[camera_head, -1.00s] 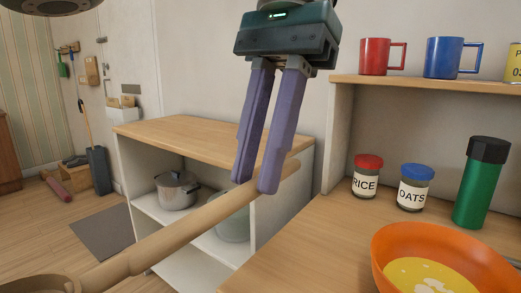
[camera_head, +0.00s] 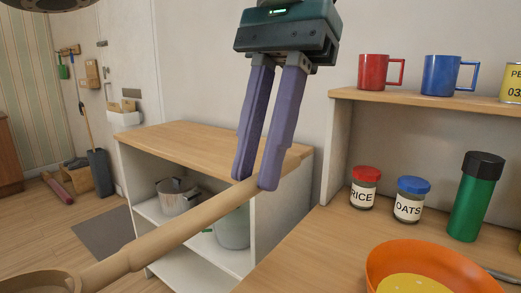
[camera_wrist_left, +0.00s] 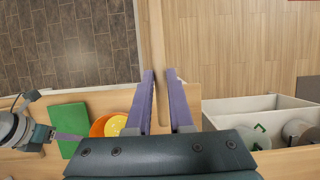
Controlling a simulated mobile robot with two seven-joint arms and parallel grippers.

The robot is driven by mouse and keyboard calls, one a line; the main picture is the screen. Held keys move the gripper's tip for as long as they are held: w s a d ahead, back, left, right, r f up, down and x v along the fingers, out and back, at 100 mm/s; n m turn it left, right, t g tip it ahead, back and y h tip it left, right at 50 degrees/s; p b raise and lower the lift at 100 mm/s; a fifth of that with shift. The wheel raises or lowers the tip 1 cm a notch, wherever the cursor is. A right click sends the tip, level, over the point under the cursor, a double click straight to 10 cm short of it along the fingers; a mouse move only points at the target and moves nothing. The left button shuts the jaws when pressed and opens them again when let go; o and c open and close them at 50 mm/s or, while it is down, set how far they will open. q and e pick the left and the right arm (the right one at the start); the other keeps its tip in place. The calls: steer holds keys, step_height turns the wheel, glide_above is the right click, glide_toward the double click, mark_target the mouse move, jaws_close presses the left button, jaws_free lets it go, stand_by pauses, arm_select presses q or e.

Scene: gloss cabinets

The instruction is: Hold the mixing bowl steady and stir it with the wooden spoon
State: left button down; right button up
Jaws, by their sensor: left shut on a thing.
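My left gripper (camera_head: 257,183) is shut on the handle of the wooden spoon (camera_head: 180,228), which slants down to the lower left of the head view. The spoon's broad end is cut off by the frame there. In the left wrist view the spoon (camera_wrist_left: 155,35) runs between the fingers of the left gripper (camera_wrist_left: 160,76). The orange mixing bowl (camera_head: 380,262), with yellow contents, stands on the wooden counter to the right of the spoon, apart from it. The bowl (camera_wrist_left: 98,128) also shows in the left wrist view. My right gripper (camera_wrist_left: 75,137) shows small at the left there; its jaws are unclear.
A rice jar (camera_head: 365,188), an oats jar (camera_head: 411,200) and a green flask (camera_head: 474,197) stand behind the bowl. Red (camera_head: 374,72) and blue (camera_head: 441,76) mugs sit on the shelf above. A green board (camera_wrist_left: 70,122) lies beside the bowl. A low shelf unit (camera_head: 215,143) holds pots.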

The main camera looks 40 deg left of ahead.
steer(key=b+x, duration=0.9)
steer(key=b, duration=0.4)
steer(key=shift+f, duration=0.45)
steer(key=shift+w+a+f+b, duration=0.2)
steer(key=shift+w+f+b, duration=0.2)
steer(key=shift+b, duration=0.25)
steer(key=shift+r, duration=0.1)
steer(key=shift+c, duration=0.2)
jaws_close()
steer(key=shift+d, duration=0.1)
